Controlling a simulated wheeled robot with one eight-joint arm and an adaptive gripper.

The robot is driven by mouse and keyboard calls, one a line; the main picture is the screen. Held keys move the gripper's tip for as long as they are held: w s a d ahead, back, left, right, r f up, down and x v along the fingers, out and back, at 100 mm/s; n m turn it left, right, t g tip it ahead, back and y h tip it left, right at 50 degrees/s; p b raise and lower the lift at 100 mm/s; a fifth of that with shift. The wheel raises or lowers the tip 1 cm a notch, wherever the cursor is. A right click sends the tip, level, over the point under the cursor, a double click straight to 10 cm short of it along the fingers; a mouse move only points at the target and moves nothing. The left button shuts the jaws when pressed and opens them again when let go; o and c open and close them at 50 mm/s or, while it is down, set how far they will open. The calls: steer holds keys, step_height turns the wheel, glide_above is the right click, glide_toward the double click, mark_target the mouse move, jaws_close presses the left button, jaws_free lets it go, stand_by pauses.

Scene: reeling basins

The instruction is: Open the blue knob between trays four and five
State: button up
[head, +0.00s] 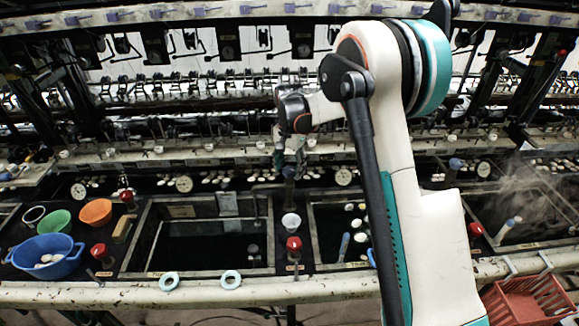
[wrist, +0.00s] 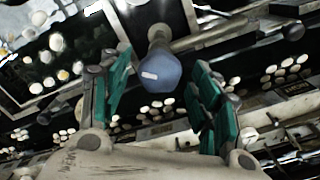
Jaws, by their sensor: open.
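A blue knob (wrist: 161,72) with a small white mark sits on a metal pipe in the wrist view. It lies between the two green-padded fingers of my gripper (wrist: 160,66), which is open, with gaps visible on both sides. In the head view my gripper (head: 291,153) hangs just above the knob (head: 289,171), which looks dark blue there and is partly covered. The knob stands behind the divider between a dark, water-filled tray (head: 136,240) on the left and a tray with white cocoons (head: 313,235) on the right. I cannot read the tray numbers.
A red knob (head: 294,243) and a small white cup (head: 291,221) stand on the divider in front. Blue, green and orange bowls (head: 47,258) are at the left. A red basket (head: 525,300) hangs front right. Reeling machinery (head: 200,90) spans the back.

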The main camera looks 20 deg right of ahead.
mark_target(290, 169)
steer(key=c, duration=1.1)
steer(key=shift+n, duration=0.3)
steer(key=n+b, duration=0.1)
steer(key=n, duration=0.3)
steer(key=shift+o, duration=0.3)
steer(key=n, duration=0.4)
steer(key=shift+n, duration=0.3)
steer(key=o, duration=1)
steer(key=shift+o, duration=0.2)
steer(key=shift+r, duration=0.15)
step_height(290, 169, up, 12)
